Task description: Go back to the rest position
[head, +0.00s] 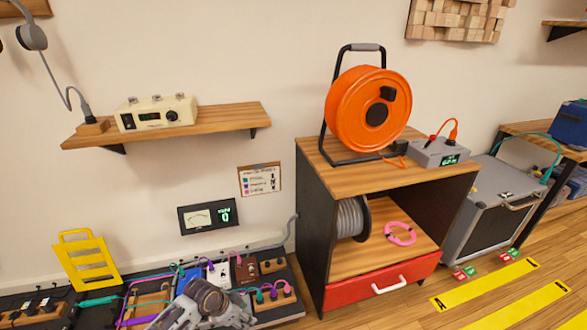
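In the head view, part of a grey and brown mechanical arm end, which looks like my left gripper (180,316), shows at the bottom edge. It is in front of the pedalboard (270,312). Its fingertips are not clear and the bottom of the frame cuts it off, so I cannot tell whether it is open or shut. No held object can be made out. My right gripper is not in view.
The board carries several pedals and cables, with a yellow rack (87,262) behind. A wooden cabinet (345,262) holds an orange cable reel (350,110) and a grey tester (440,153). A grey case (490,215) stands right.

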